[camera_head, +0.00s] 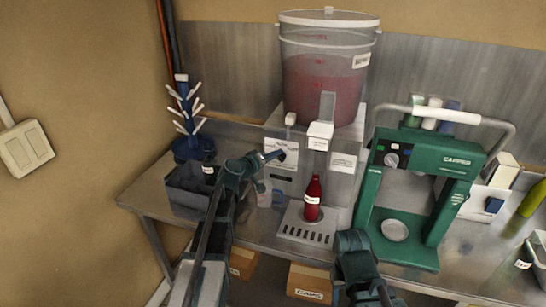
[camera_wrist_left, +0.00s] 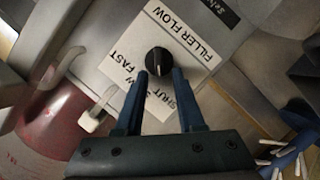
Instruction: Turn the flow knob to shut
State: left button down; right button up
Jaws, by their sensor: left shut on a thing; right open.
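The flow knob (camera_wrist_left: 158,62) is a small black round knob on a white label (camera_wrist_left: 185,38) reading FILLER FLOW, upside down in the left wrist view. The words FAST and SHUT show on the label, partly covered by my fingers. My left gripper (camera_wrist_left: 160,72) is shut on the knob, one blue finger at each side. A pale mark shows on the knob, but which word it points at is hard to tell. In the head view my left gripper (camera_head: 274,156) reaches the filler's front panel and hides the knob. My right gripper (camera_head: 354,241) is low in front of the bench, open.
A bucket of red liquid (camera_head: 325,80) stands on the filler (camera_head: 312,182). A red bottle (camera_head: 312,198) stands upright on the drip tray below the spout. A green capper (camera_head: 437,165) is to the right. A grey tub (camera_head: 185,188) and bottle tree (camera_head: 190,120) are at left.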

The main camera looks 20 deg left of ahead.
pick_arm(q)
jog(key=c, duration=0.5)
grip_release()
jog(key=shift+c, duration=0.2)
jog(key=p+v, duration=0.3)
jog(key=v, duration=1)
jog(key=shift+s+p, duration=0.35)
jog(key=shift+a+r, duration=0.1)
